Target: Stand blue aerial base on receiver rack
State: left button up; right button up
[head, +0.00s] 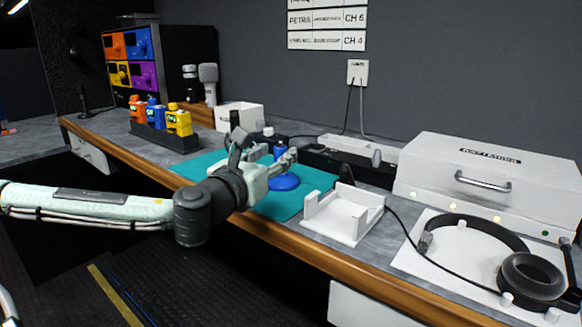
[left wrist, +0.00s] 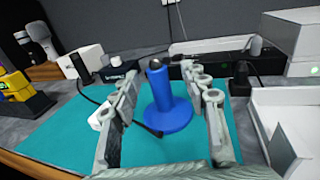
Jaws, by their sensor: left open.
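The blue aerial base (head: 285,182) has a round foot and a tapered upright post with a dark tip. It stands upright on the teal mat (head: 205,164). In the left wrist view the base (left wrist: 168,115) is between the two fingers of my left gripper (left wrist: 168,92). The fingers are open, with gaps on both sides of the post. In the head view my left gripper (head: 275,160) partly covers the post. What looks like the receiver rack (head: 188,48), a black cabinet with orange, blue, yellow and purple units, stands at the back left. My right gripper is not in view.
A black holder (head: 152,137) with orange, blue and yellow packs stands left of the mat. A white open tray (head: 343,213), a headset (head: 530,277) and a white case (head: 490,178) lie to the right. Microphones (head: 208,84) stand near the rack. A dark cable crosses the mat.

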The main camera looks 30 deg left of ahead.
pick_arm(q)
jog(key=shift+w+a+r, duration=0.1)
jog(key=shift+w+r, duration=0.05)
jog(key=shift+w, duration=0.35)
jog(key=shift+w+a, duration=0.1)
jog(key=shift+w, duration=0.25)
jog(key=shift+w+p, duration=0.3)
jog(key=shift+w, duration=0.05)
jog(key=shift+w+a, duration=0.1)
jog(key=shift+w, duration=0.15)
jog(key=w, duration=0.3)
jog(key=w+a+f+p, duration=0.1)
jog(key=shift+w+a, duration=0.1)
jog(key=shift+w, duration=0.25)
jog(key=c, duration=0.9)
grip_shut()
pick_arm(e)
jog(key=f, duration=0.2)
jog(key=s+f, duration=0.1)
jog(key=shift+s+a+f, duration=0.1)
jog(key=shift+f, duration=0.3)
